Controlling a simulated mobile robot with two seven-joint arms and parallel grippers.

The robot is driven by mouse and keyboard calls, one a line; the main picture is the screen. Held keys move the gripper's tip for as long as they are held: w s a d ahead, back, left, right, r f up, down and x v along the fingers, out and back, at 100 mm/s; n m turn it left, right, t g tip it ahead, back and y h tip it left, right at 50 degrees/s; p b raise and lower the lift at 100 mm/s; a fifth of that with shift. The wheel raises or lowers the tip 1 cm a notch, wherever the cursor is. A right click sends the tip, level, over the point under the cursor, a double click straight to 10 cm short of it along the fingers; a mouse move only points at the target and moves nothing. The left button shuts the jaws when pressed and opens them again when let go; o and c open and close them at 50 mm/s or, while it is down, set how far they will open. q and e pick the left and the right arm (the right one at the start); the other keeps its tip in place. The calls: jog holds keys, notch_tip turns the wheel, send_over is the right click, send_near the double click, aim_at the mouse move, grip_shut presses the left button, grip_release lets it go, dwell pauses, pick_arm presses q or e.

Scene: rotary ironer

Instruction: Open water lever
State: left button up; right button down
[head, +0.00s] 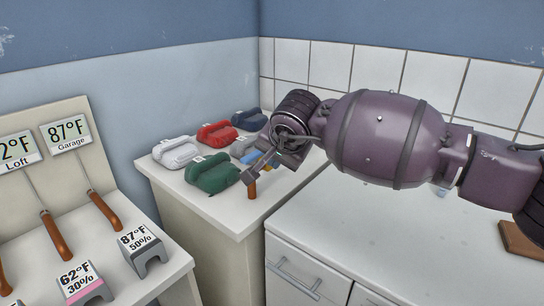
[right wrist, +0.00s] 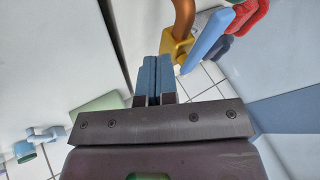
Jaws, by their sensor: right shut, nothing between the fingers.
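A copper-brown handle (head: 252,191) stands just below and left of the fingers in the head view. In the right wrist view a copper handle (right wrist: 184,16) with a yellow-gold base (right wrist: 176,46) lies just beyond the fingertips. I cannot tell whether the fingers touch it. No label marks a water lever. My left gripper is out of view.
Copper-handled levers (head: 104,211) stand by temperature displays (head: 68,134) at left. A white cabinet top (head: 350,240) is mostly clear. Tiled wall behind.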

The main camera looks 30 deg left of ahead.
jog(key=p+v, duration=0.1)
jog(key=v, duration=0.9)
jog(key=shift+s+d, duration=0.25)
jog(key=shift+s, duration=0.1)
